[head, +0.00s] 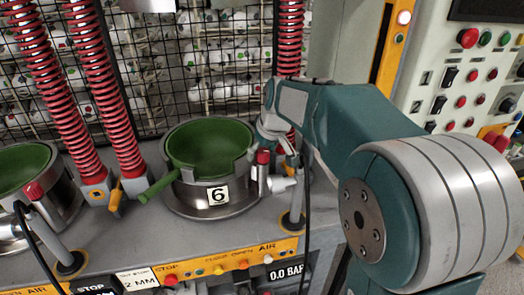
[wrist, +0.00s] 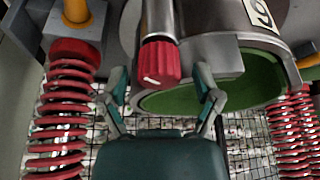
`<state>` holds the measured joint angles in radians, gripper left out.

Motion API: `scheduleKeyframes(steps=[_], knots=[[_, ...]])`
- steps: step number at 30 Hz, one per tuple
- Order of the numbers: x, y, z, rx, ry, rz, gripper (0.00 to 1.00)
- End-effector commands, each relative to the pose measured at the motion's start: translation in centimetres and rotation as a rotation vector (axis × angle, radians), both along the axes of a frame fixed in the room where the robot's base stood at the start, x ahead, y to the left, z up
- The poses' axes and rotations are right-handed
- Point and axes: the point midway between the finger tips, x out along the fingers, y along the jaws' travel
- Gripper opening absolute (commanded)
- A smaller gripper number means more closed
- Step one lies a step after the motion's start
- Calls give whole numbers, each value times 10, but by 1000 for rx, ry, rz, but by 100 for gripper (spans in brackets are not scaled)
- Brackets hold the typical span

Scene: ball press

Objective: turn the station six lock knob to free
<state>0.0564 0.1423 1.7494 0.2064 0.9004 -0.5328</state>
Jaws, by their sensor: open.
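The station six mould (head: 209,197) is a grey metal cylinder with a green bowl (head: 212,145) and a "6" label. A red knob (head: 263,157) stands on a metal post at its right side. In the wrist view the ribbed red knob (wrist: 160,63) has a small white mark on its end face; I cannot tell which setting that mark means. My gripper (head: 268,136) is just above the knob in the head view. In the wrist view my gripper (wrist: 163,82) is open, with one finger on each side of the knob and visible gaps to it. Nothing is held.
Red springs (head: 105,95) on rods stand left of the mould. A green handle (head: 158,187) sticks out left. Another green-lined mould (head: 22,165) with a red knob (head: 33,190) is at far left. A wire mesh (head: 200,60) stands behind; a control panel (head: 460,90) is at right.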

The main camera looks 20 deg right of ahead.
Motion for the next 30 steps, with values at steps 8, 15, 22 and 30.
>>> scheduleKeyframes(steps=[8, 15, 22, 30], knots=[[0, 0, 0, 0, 0, 0, 42], [0, 0, 0, 0, 1, 0, 0], [0, 0, -1, 0, 2, 29, 0], [0, 0, -1, 1, 5, 175, 0]])
